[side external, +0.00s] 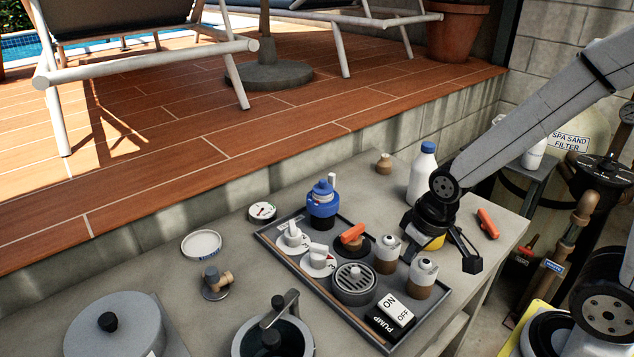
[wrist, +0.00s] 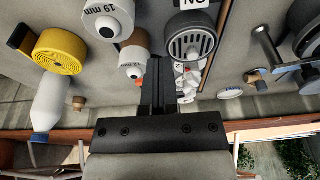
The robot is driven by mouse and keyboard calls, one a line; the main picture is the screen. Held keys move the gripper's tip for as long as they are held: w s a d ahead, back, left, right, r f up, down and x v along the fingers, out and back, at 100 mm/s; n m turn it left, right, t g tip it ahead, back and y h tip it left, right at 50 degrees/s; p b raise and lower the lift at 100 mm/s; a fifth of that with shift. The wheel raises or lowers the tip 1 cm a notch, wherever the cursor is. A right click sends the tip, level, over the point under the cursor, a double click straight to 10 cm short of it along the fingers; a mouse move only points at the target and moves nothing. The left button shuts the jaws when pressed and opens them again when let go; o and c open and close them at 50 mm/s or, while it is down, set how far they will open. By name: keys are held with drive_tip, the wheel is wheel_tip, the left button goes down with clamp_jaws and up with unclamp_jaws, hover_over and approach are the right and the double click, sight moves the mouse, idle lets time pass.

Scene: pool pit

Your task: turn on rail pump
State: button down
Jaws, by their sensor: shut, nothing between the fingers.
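The pump switch (side external: 392,315) is a black block lettered PUMP with a white rocker marked ON and OFF. It sits at the near right corner of a grey tray (side external: 290,268). I cannot tell which side of the rocker is pressed. In the wrist view only a white piece with upside-down ON lettering (wrist: 193,3) shows at the top edge. My gripper (side external: 471,264) is shut and empty, above the bench to the right of the tray and apart from the switch. In the wrist view its fingers (wrist: 158,62) are together.
A blue valve (side external: 322,203), white dials (side external: 318,260) and an orange-handled part (side external: 352,238) share the tray. A yellow roll (wrist: 60,50) and white bottle (side external: 423,172) stand near my gripper.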

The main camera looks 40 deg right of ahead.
drive_tip(key=a+r+m+g+h, duration=0.2)
drive_tip(key=a+r+m, duration=0.3)
drive_tip(key=m, duration=1.2)
drive_tip(key=shift+s+a+r+m+h, duration=0.35)
drive_tip(key=shift+a+h, duration=0.35)
drive_tip(key=shift+a, duration=0.8)
drive_tip(key=shift+f, duration=0.15)
hover_over(388, 300)
drive_tip(key=f, duration=0.9)
drive_tip(key=shift+s+a+f, duration=0.3)
drive_tip(key=shift+s+f, duration=0.05)
drive_tip(key=shift+w+f, duration=0.15)
drive_tip(key=shift+f, duration=0.75)
drive_tip(key=shift+w+f, duration=0.15)
drive_tip(key=shift+f, duration=0.75)
drive_tip(key=shift+f, duration=0.1)
